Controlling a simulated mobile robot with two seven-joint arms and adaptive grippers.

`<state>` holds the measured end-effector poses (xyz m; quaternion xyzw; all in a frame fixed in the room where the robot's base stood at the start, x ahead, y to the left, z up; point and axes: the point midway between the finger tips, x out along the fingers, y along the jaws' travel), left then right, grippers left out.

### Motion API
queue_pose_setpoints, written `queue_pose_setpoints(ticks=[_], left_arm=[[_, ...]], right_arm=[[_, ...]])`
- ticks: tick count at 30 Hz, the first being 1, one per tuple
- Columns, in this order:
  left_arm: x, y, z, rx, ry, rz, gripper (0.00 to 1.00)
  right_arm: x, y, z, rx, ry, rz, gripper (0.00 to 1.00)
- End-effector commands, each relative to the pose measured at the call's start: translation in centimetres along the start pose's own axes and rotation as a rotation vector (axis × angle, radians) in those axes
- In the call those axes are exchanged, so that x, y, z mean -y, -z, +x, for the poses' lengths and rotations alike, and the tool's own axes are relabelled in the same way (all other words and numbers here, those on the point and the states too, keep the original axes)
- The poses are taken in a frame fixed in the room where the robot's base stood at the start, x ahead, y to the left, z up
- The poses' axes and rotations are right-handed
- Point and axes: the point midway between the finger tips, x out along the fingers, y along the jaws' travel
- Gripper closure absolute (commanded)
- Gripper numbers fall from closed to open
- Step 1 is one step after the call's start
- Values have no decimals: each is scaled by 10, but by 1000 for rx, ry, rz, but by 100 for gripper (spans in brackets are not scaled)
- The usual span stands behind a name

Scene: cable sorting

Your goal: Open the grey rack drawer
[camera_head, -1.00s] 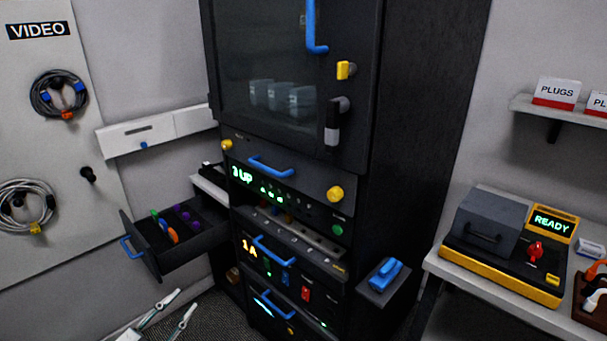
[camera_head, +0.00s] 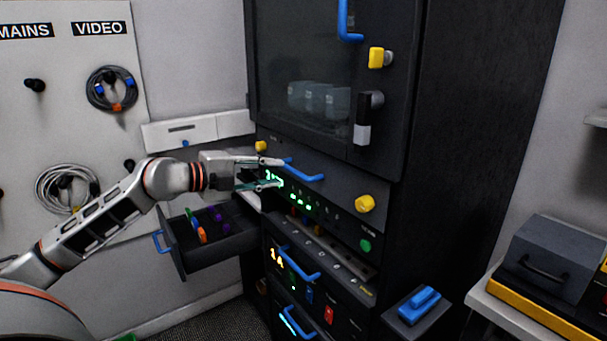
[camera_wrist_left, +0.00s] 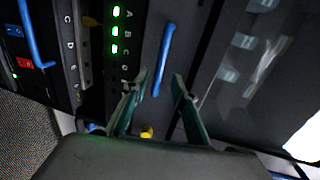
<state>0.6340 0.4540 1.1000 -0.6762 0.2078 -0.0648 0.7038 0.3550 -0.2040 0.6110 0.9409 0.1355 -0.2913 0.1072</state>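The grey rack drawer (camera_head: 333,189) is a dark grey front in the rack below the glass door, flush with the rack. It has a blue bar handle (camera_head: 305,172), a yellow knob (camera_head: 261,146) at its left and a larger yellow knob (camera_head: 365,204) at its right. My left gripper (camera_head: 281,172) is open at the left end of the handle. In the left wrist view the blue handle (camera_wrist_left: 164,55) reaches between the two spread fingers (camera_wrist_left: 159,80). I cannot tell whether they touch it. My right gripper is not in view.
Below is a panel with green lights (camera_head: 300,200), then units with blue handles (camera_head: 298,266). An open side drawer (camera_head: 215,249) holding coloured plugs stands out left, under my left arm. The glass door (camera_head: 310,70) is above. A blue-handled block (camera_head: 416,306) juts out lower right.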

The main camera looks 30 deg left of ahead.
Motion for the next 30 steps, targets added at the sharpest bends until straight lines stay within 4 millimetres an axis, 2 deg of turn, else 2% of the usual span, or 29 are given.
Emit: queue_pose_setpoints(ticks=[18,24,30], left_arm=[[1,0,61,-1,4,-3,73],[0,1,70,-2,2,-1,73],[0,1,72,-2,1,0,73]], right_arm=[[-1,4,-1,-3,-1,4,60],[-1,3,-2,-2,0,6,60],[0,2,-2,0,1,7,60]])
